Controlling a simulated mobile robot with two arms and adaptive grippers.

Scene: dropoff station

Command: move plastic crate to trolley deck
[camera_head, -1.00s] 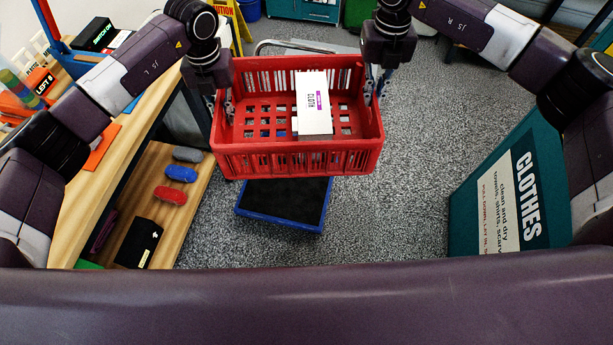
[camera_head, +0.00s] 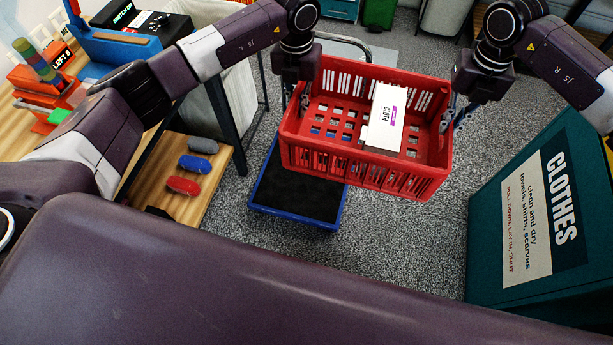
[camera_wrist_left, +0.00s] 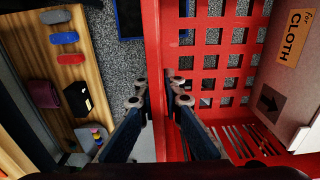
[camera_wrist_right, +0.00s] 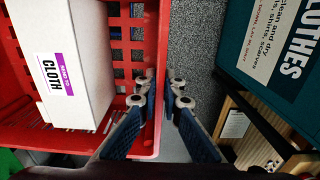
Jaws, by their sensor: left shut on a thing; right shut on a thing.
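The red plastic crate (camera_head: 365,178) hangs level in the air between my two grippers. A white box labelled CLOTH (camera_head: 385,115) stands inside it. My left gripper (camera_head: 303,98) is shut on the crate's left end wall, and my right gripper (camera_head: 456,112) is shut on its right end wall. The wrist views show the crate wall between the fingers of the left (camera_wrist_left: 160,95) and right (camera_wrist_right: 162,92) grippers. The trolley deck, black with a blue rim (camera_head: 292,217), is low near the floor, below and left of the crate in the head view. The crate hides part of it.
A wooden workbench (camera_head: 35,145) with a lower shelf stands at left; red, blue and grey rolls (camera_head: 183,186) lie on the shelf. A teal CLOTHES bin (camera_head: 485,235) stands at right. A metal trolley handle (camera_head: 345,40) shows behind the crate. Carpet is clear between crate and bin.

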